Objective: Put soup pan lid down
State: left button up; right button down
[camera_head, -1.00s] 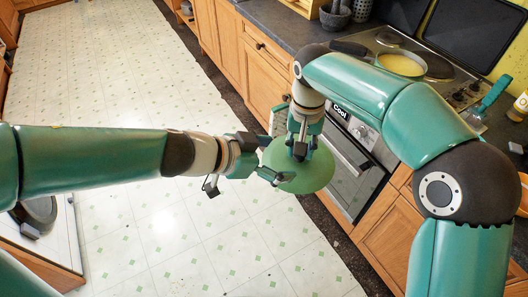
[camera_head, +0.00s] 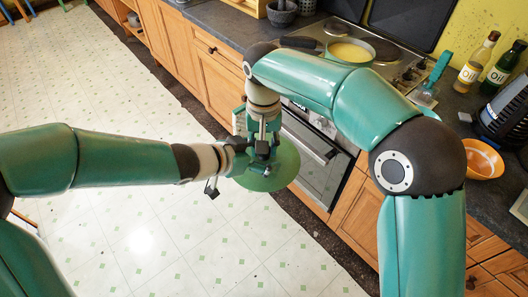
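The green, round soup pan lid (camera_head: 282,172) is in the air in front of the oven, over the floor. My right gripper (camera_head: 262,152) is above the lid and appears shut on its top, where the knob is hidden. My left gripper (camera_head: 258,166) reaches in from the left, over the lid's left part and right beside the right gripper. The two overlap, so its fingers cannot be told apart. The soup pan (camera_head: 351,51), with yellow soup in it, stands uncovered on the stove.
The dark counter (camera_head: 490,203) at the right holds an orange bowl (camera_head: 482,160), two oil bottles (camera_head: 478,62) and a dark appliance (camera_head: 507,112). A green-handled utensil (camera_head: 437,70) is beside the stove. A mortar (camera_head: 281,12) stands at the back. My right arm crosses in front of the stove.

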pick_arm(q)
jog(key=shift+x, duration=0.85)
